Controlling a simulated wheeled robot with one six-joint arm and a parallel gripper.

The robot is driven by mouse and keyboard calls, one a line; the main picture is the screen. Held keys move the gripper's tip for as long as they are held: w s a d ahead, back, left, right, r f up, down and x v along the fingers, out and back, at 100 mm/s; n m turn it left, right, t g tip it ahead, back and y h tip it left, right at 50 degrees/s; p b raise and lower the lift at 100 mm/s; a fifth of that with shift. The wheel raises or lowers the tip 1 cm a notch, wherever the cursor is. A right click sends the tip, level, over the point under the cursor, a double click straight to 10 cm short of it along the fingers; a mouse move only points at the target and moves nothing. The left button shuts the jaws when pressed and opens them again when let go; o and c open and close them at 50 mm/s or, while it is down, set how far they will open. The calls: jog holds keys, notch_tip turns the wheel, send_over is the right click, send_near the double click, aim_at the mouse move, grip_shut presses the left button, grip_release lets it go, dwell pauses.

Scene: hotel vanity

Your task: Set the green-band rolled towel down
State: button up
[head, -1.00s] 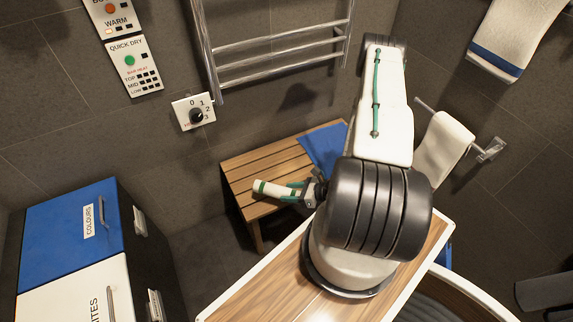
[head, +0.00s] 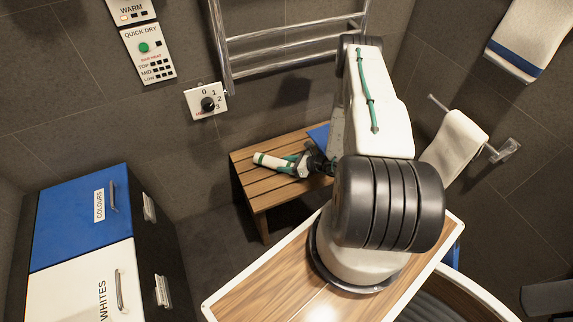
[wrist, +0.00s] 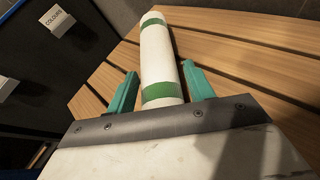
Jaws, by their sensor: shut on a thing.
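The rolled towel is white with green bands and shows in the head view (head: 271,160) and in the wrist view (wrist: 157,56). My gripper (head: 293,164) is shut on one end of it, and its teal fingers stand on either side of the roll in the wrist view (wrist: 160,90). The towel lies roughly level over the slatted wooden bench (head: 262,190). I cannot tell whether its underside touches the slats. Part of the bench is hidden behind my arm.
A blue cloth (head: 319,136) lies on the bench's far part. A blue and white laundry cabinet (head: 80,215) stands at left. A chrome towel rail (head: 290,48) is on the wall behind, with a dial switch (head: 207,104) beside it. Bare slats show left of the towel.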

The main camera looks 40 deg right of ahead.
jog(key=shift+f, duration=0.15)
jog(key=o, duration=1)
